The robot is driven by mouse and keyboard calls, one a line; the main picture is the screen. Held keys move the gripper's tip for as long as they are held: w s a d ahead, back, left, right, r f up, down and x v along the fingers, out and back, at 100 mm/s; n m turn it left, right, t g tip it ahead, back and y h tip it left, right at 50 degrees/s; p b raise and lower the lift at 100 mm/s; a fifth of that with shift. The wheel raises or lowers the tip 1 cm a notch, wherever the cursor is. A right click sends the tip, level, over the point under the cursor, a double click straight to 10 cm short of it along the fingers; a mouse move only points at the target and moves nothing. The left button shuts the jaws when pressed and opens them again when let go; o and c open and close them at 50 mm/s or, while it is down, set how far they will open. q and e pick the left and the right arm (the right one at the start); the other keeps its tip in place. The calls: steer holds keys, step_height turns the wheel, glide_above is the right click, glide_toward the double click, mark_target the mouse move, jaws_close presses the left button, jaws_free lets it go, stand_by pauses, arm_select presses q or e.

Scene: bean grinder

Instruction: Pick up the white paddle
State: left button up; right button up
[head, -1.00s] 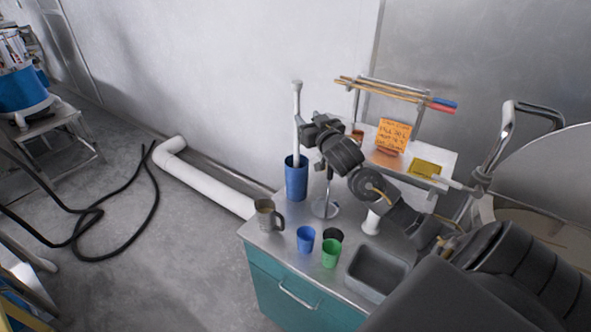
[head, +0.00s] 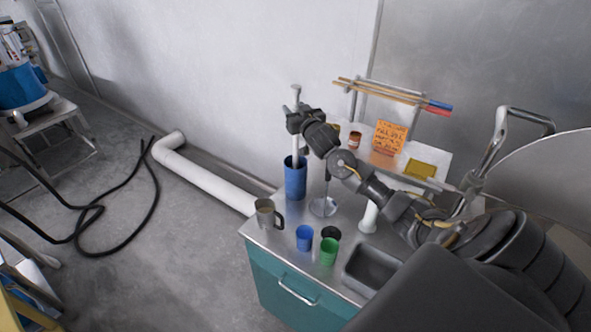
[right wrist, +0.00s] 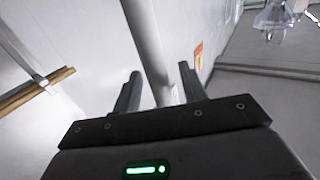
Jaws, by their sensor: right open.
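The white paddle (head: 296,148) stands upright in the tall blue cup (head: 296,182) at the back left of the counter. Its top shows above my right gripper (head: 294,120), which is at the upper part of the shaft. In the right wrist view the white shaft (right wrist: 147,40) runs between the two dark fingers of my right gripper (right wrist: 159,88), with space at the sides. The right gripper is open. The paddle's lower end is hidden in the cup. My left gripper is not in view.
A metal mug (head: 265,213), a small blue cup (head: 304,238) and a green cup (head: 328,251) stand near the counter's front left. A sink (head: 372,272) is to their right. A rack with wooden sticks (head: 385,93) is behind my right arm. The wall is close behind.

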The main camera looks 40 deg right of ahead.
steer(key=shift+c, duration=0.4)
jaws_close()
steer(key=shift+r, duration=0.1)
